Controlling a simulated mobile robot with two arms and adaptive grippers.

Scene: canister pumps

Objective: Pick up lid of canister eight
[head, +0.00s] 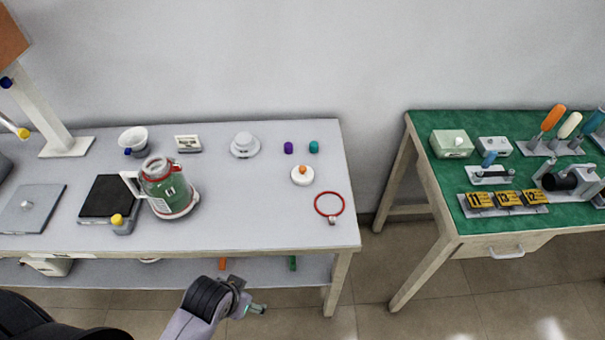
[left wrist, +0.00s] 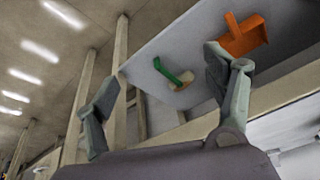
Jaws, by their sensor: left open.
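A canister (head: 172,190) with a green body, a reddish upper part and a white handle stands upright on the grey table; its marking is too small to read. A round white lid-like disc with an orange knob (head: 302,175) lies to its right on the tabletop. A white round piece with a raised middle (head: 244,146) sits farther back. I cannot tell which, if either, is the lid of canister eight. My left gripper (head: 255,307) is open and empty, in front of the table and below its top; its spread fingers show in the left wrist view (left wrist: 162,85). My right gripper is not in view.
A red ring (head: 329,204) lies near the table's right end, with purple (head: 288,148) and teal (head: 314,147) caps behind. A black-topped scale (head: 107,197) stands left of the canister. An orange dustpan (left wrist: 244,35) and a green-handled brush (left wrist: 174,74) lie on the lower shelf.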

